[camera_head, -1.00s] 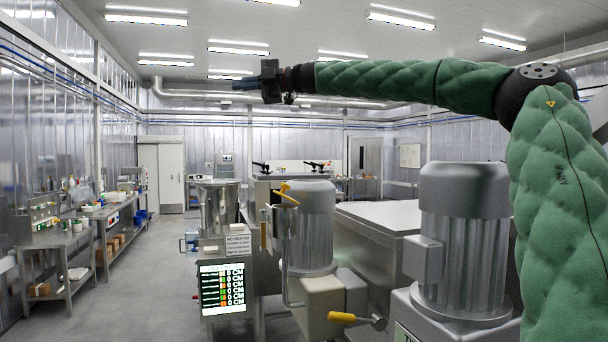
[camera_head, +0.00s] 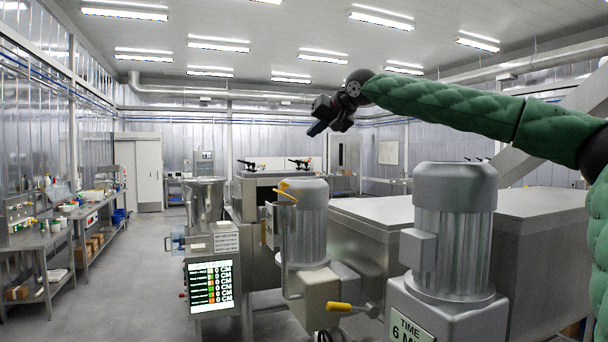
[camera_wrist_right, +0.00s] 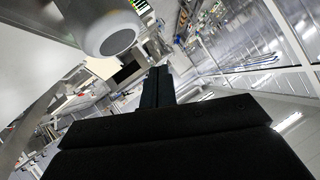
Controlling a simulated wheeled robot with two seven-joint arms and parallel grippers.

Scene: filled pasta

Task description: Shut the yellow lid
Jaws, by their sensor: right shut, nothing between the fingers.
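No yellow lid can be clearly made out in these views. A small yellow lever (camera_head: 288,190) sits at the top of a ribbed metal motor housing (camera_head: 302,222), and a yellow-handled grip (camera_head: 340,306) sticks out lower down; I cannot tell whether either belongs to a lid. My right gripper (camera_head: 317,129) is raised in the air above and behind the machines, pointing down-left, touching nothing. In the right wrist view its dark fingers (camera_wrist_right: 157,87) are together with nothing between them. My left gripper is not in view.
A second large motor (camera_head: 455,230) stands at front right, beside a long steel cabinet (camera_head: 540,205). A steel pot (camera_head: 205,203) stands above a lit display panel (camera_head: 211,285). Side tables (camera_head: 60,245) line the left wall. The floor between is clear.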

